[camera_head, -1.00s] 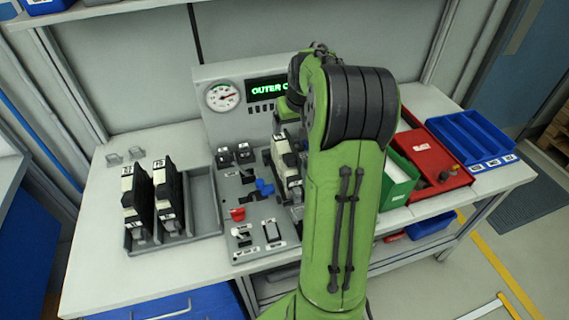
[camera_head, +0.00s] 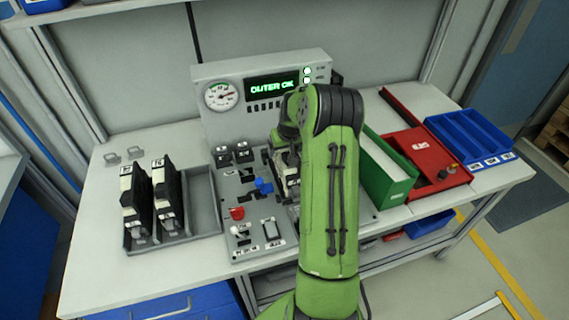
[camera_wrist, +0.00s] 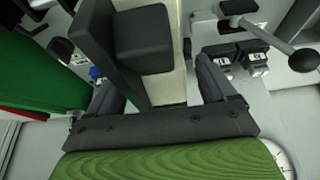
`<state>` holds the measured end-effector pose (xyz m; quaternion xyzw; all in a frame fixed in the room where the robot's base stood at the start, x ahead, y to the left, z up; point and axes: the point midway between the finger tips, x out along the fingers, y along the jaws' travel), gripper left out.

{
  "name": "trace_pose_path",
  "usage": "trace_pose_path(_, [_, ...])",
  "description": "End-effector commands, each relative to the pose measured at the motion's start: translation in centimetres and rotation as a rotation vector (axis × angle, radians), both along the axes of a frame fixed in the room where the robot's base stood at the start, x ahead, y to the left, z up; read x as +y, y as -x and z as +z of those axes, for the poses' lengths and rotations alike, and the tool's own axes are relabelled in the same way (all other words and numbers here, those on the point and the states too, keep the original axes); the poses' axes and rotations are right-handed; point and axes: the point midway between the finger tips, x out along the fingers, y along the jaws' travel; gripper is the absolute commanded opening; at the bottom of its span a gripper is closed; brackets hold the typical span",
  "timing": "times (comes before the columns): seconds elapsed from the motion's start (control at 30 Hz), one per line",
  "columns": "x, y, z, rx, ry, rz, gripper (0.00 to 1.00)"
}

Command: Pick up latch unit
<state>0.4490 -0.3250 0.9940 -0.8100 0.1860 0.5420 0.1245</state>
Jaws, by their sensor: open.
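A latch unit (camera_head: 292,186), cream and black, stands in the test fixture on the bench, mostly hidden behind my arm in the head view. In the wrist view the black and cream latch unit (camera_wrist: 158,40) rises close in front of my gripper (camera_wrist: 160,84). Its two dark fingers stand apart, one on each side of the unit's body; contact cannot be made out. The gripper itself is hidden by my arm in the head view. Two similar latch units (camera_head: 134,200) (camera_head: 167,197) stand upright in a grey tray (camera_head: 203,203) at the left.
The gauge panel (camera_head: 232,118) behind the fixture reads "OUTER OK", with green lamps lit. A red knob (camera_head: 237,213) and blue lever (camera_head: 264,186) are left of my arm. Green (camera_head: 388,175), red (camera_head: 428,160) and blue (camera_head: 470,140) bins stand at the right.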

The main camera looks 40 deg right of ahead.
Motion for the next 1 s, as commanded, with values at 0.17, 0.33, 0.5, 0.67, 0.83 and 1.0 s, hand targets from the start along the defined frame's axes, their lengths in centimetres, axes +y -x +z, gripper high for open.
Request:
trace_pose_path(0.17, [0.0,0.0,0.1,0.0,0.0,0.0,0.73])
trace_pose_path(0.33, [0.0,0.0,0.1,0.0,0.0,0.0,0.47])
trace_pose_path(0.5, [0.0,0.0,0.1,0.0,0.0,0.0,0.21])
trace_pose_path(0.67, [0.0,0.0,0.1,0.0,-0.001,0.0,0.0])
trace_pose_path(0.83, [0.0,0.0,0.1,-0.002,0.001,0.001,0.0])
trace_pose_path(1.0, [0.0,-0.1,1.3,-0.005,0.004,0.001,0.0])
